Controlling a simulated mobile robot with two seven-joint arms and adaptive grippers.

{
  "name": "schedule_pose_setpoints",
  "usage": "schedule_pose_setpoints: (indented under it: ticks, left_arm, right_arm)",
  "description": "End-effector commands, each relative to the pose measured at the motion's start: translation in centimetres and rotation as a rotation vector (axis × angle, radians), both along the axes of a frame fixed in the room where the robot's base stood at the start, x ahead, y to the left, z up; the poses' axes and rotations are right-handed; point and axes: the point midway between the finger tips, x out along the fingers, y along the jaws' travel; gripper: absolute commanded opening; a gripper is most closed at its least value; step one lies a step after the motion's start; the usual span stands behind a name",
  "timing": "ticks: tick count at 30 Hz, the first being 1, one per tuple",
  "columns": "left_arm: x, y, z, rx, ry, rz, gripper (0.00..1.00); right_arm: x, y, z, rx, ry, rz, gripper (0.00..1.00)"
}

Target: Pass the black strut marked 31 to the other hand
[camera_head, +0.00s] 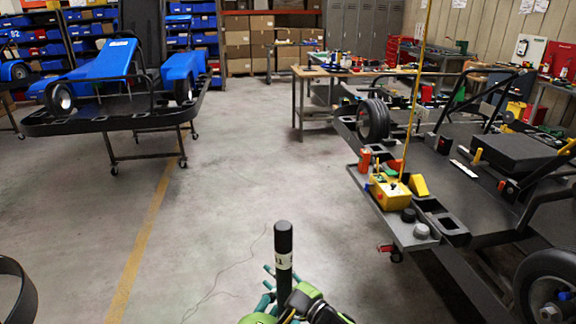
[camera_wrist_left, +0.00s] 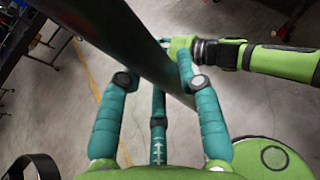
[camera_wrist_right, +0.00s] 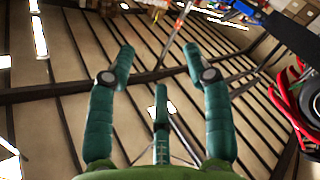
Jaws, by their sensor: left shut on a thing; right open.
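The black strut (camera_head: 284,240) stands nearly upright at the bottom middle of the head view, with a white label whose marking is only partly legible. In the left wrist view the strut (camera_wrist_left: 130,45) runs diagonally between the fingers of my left gripper (camera_wrist_left: 155,72), which is shut on it. My right gripper (camera_wrist_right: 159,54) is open, with nothing between its fingers in its own wrist view. The strut's lower part is hidden in the head view.
A kart on a stand (camera_head: 490,160) fills the right, with a yellow box (camera_head: 391,192) on its near tray. A blue kart (camera_head: 95,70) stands on a wheeled stand at the left. A workbench (camera_head: 345,72) is behind. The concrete floor between is clear.

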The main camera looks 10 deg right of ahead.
Motion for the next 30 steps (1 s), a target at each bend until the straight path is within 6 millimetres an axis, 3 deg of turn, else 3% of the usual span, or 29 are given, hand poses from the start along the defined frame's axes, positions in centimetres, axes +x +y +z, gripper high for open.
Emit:
schedule_pose_setpoints:
  ticks: [1, 5, 9, 14, 18, 21, 24, 30]
  left_arm:
    - [0.0, 0.0, 0.2, -0.003, -0.003, 0.0, 0.0]
    - [0.0, 0.0, 0.2, -0.003, -0.003, 0.0, 0.0]
    - [0.0, 0.0, 0.2, -0.003, -0.003, 0.0, 0.0]
    - [0.0, 0.0, 0.2, -0.003, -0.003, 0.0, 0.0]
    - [0.0, 0.0, 0.2, -0.003, -0.003, 0.0, 0.0]
    - [0.0, 0.0, 0.1, -0.002, -0.004, 0.0, 0.0]
    - [0.0, 0.0, 0.1, -0.002, -0.004, 0.0, 0.0]
    - [0.0, 0.0, 0.1, -0.003, -0.003, 0.0, 0.0]
  right_arm:
    - [0.9, 1.0, 3.2, -0.018, -0.087, 0.046, 0.52]
    - [1.8, 3.7, 10.5, -0.071, -0.3, 0.166, 0.52]
    - [1.3, 6.8, 18.3, -0.141, -0.55, 0.309, 0.52]
    - [-1.4, 10.1, 26.9, -0.248, -0.87, 0.498, 0.52]
    - [-5.8, 12.6, 33.6, -0.38, -1.192, 0.704, 0.52]
    - [-9.6, 13.6, 36.9, -0.497, -1.428, 0.877, 0.52]
    - [-13.1, 13.7, 39.0, -0.628, -1.641, 1.055, 0.52]
    - [-18.2, 11.1, 40.9, -0.923, -1.97, 1.45, 0.52]
